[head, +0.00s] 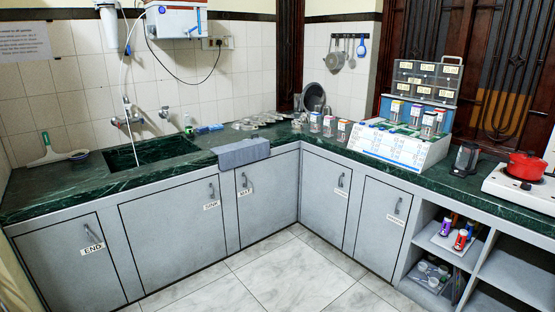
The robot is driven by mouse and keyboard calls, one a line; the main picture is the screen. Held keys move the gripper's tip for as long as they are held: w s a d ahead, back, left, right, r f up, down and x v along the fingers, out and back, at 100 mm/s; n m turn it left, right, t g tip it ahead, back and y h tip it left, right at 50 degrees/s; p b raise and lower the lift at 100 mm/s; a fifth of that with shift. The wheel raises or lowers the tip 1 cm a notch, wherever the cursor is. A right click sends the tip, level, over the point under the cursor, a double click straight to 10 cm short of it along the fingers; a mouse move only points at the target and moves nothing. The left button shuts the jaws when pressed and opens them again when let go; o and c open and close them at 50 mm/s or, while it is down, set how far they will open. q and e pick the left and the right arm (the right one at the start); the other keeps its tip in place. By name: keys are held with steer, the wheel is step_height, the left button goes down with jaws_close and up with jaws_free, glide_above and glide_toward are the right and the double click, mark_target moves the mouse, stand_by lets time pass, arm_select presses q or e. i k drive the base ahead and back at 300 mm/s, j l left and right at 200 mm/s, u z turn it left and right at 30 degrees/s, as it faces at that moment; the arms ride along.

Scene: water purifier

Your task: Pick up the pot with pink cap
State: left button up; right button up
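Several small clear jars with coloured caps stand on the green counter near the corner, among them a left jar (315,123), a middle jar (329,126) and a right jar (343,131). More capped jars (428,124) sit in an open white and blue case (398,147) to their right. The caps are too small for me to tell surely which one is pink. A red pot (525,166) with a dark knob stands on the white stove (519,187) at the far right. Neither of my grippers is in view.
The green counter (80,184) runs along both walls, with a sink (150,152) at left. A grey cloth (241,153) hangs over its front edge. Small cans (460,240) stand on an open shelf below right. The tiled floor (297,272) is clear.

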mark_target(328, 120)
steer(key=i, duration=2.4)
